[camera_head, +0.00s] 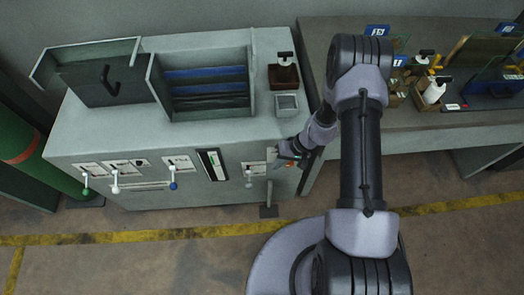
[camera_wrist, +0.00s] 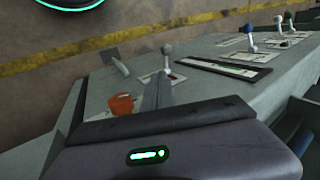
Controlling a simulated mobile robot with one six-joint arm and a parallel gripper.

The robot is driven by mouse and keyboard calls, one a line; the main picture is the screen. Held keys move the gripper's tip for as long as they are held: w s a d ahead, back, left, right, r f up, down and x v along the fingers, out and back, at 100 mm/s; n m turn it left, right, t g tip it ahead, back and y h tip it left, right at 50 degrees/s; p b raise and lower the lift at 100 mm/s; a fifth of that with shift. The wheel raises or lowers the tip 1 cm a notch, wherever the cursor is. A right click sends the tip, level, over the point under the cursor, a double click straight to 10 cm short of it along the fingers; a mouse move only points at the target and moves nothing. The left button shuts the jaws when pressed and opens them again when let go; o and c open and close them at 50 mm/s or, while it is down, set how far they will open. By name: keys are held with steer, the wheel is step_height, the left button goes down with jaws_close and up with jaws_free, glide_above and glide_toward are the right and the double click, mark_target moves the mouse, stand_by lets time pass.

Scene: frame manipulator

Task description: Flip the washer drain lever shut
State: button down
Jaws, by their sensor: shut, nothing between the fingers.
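The washer (camera_head: 135,195) is a grey cabinet with several levers on its front face; their labels are too small to read, so I cannot tell which is the drain lever. My gripper (camera_head: 276,162) is shut and empty at the front's right end. In the wrist view its fingers (camera_wrist: 158,92) point at the panel. A grey lever (camera_head: 269,190) hangs below my gripper, partly hidden. An orange part (camera_wrist: 122,104) is beside the fingers. I cannot tell whether they touch anything.
A blue-knobbed lever (camera_head: 173,182) and two more levers stand farther left. A black gauge strip (camera_head: 212,164) lies between. An open basin (camera_head: 207,90) and a soap bottle (camera_head: 284,75) are on top. A cluttered bench (camera_head: 440,135) stands right. Floor in front is clear.

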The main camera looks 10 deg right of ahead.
steer(key=shift+s+d+f, duration=0.1)
steer(key=shift+s+f, duration=0.35)
steer(key=shift+f, duration=0.35)
steer(key=b, duration=0.3)
glide_toward(249, 185)
step_height(249, 185, down, 4)
steer(key=d, duration=0.2)
steer(key=a+f, duration=0.1)
steer(key=a, duration=0.1)
steer(key=a+f+b, duration=0.1)
steer(key=shift+w+a+f, duration=0.3)
